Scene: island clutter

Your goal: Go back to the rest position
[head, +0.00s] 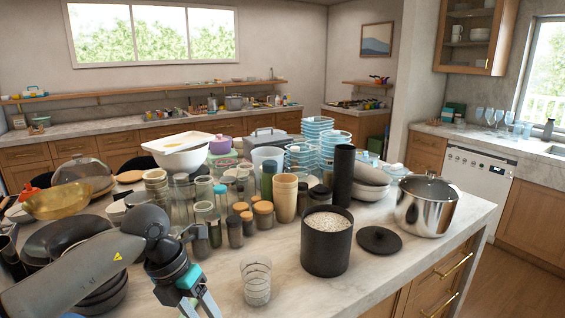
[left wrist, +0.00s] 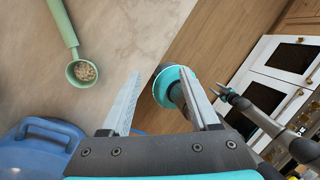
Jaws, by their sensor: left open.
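My left gripper (head: 197,300) is low in the head view, left of the glass tumbler, with its fingers running down past the bottom edge. In the left wrist view its two fingers (left wrist: 160,74) stand apart with nothing held between them. A green scoop (left wrist: 84,71) with grains in its bowl lies on the pale countertop (left wrist: 120,30), to the left of the fingers and apart from them.
A glass tumbler (head: 256,282), a black canister of white grains (head: 326,242), a black lid (head: 379,240) and a steel pot (head: 427,206) stand on the island. Dark bowls (head: 95,287) are beside my left arm. Jars and stacked dishes crowd behind. A blue object (left wrist: 45,150) is partly visible.

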